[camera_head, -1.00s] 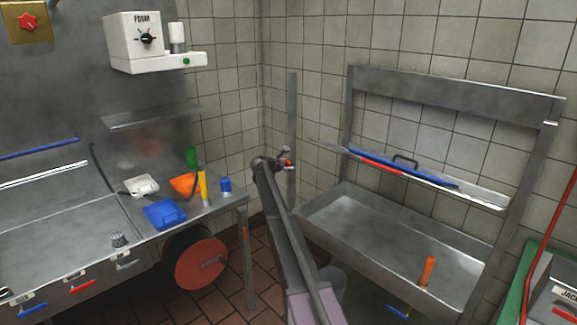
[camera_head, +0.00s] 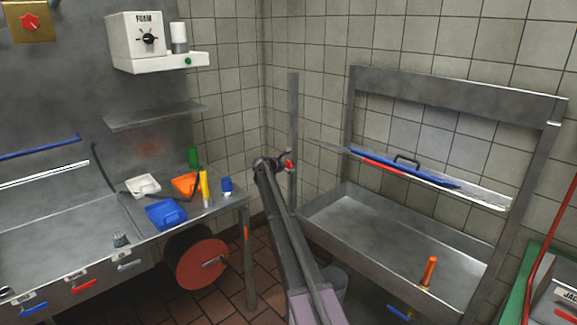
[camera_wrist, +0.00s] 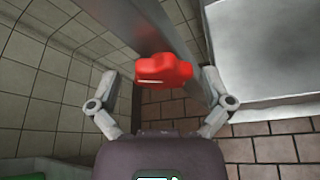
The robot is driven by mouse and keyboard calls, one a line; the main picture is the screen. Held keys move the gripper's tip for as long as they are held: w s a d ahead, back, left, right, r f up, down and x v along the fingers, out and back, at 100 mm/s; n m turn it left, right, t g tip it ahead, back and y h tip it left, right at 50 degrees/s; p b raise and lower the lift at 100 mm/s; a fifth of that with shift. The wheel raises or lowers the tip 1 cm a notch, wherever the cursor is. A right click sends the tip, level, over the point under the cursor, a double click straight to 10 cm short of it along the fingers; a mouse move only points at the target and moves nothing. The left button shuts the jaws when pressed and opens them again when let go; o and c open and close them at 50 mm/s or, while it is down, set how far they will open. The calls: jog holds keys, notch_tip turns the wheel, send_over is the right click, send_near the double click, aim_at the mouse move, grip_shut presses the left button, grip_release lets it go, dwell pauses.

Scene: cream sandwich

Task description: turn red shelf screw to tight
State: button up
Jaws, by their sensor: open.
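The red shelf screw (camera_head: 290,165) is a lobed red knob on the grey metal upright (camera_head: 293,120) in the middle of the head view. In the wrist view the knob (camera_wrist: 165,70) sits large at the upper middle, in front of the upright. My gripper (camera_head: 283,158) is at the knob in the head view. In the wrist view my gripper (camera_wrist: 160,77) is open, with one finger on each side of the knob. Gaps show between the fingers and the knob, so it is not gripped. The knob's shaft is hidden.
A steel sink (camera_head: 345,215) and its shelf (camera_head: 480,192), holding a blue-handled tool (camera_head: 415,172), stand to the right. A steel counter (camera_head: 60,222) with blue, orange and white items is to the left, with a red reel (camera_head: 200,264) below.

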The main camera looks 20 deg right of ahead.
jog(key=s+a+r+m+g+y+p, duration=0.2)
jog(key=s+a+m+y+p, duration=0.2)
jog(key=s+a, duration=0.6)
jog(key=s+a+r+m+g+y+p, duration=0.2)
jog(key=s+a+m+p, duration=0.6)
jog(key=s, duration=2)
jog(key=s+a+r+m+g+y+p, duration=0.3)
jog(key=s+a+m+y+p, duration=0.3)
jog(key=s+a, duration=0.6)
jog(key=s+p, duration=0.1)
jog(key=s, duration=0.6)
jog(key=shift+s+a+m, duration=0.2)
jog(key=shift+s+m, duration=0.1)
